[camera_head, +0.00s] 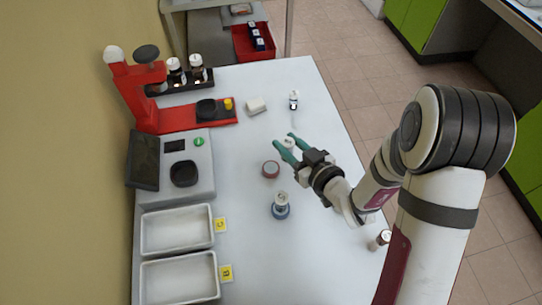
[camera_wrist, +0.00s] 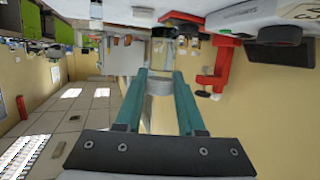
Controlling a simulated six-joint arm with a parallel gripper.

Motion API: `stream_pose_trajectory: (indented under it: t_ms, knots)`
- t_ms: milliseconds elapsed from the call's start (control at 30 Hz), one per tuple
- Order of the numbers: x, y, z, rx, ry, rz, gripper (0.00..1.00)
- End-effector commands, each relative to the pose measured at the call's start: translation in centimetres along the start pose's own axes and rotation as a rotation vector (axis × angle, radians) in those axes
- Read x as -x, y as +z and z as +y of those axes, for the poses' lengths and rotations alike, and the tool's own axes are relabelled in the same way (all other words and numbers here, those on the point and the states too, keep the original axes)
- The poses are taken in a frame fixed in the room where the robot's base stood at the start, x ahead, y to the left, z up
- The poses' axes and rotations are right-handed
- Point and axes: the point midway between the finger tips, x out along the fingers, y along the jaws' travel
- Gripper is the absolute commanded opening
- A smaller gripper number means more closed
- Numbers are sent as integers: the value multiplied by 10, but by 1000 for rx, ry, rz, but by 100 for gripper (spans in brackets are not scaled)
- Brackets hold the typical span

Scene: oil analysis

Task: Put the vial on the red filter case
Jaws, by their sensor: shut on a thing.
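My gripper (camera_head: 287,150) is shut on a small clear vial (camera_head: 290,144), held between the teal fingertips above the white table. In the wrist view, the vial (camera_wrist: 159,86) looks pale and see-through between the two fingers (camera_wrist: 160,95). The red filter case (camera_head: 271,170) is a small round case with a red rim and pale top. It sits on the table below and to the left of the fingertips, apart from the vial. Its top looks empty.
A blue round case (camera_head: 280,212) with a small clear item on it stands nearer. A small dark-and-white bottle (camera_head: 294,101) and white block (camera_head: 256,105) stand farther back. A brown bottle (camera_head: 381,239) is by the right edge. Trays (camera_head: 177,230) and a scale (camera_head: 184,172) line the left.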

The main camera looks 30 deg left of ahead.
Motion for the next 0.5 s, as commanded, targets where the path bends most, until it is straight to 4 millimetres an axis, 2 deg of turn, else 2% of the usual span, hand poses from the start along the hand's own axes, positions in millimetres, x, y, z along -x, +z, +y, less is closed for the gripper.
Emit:
stream_pose_trajectory:
  t_ms: [33,133,233,400,500]
  knots:
    - [-13,6,-11,1,-7,-2,0]
    - [-31,12,-22,1,-4,0,0]
    - [-40,19,-27,-1,1,-2,0]
    - [-50,50,-27,-1,3,-2,0]
    - [-51,54,-26,1,4,0,0]
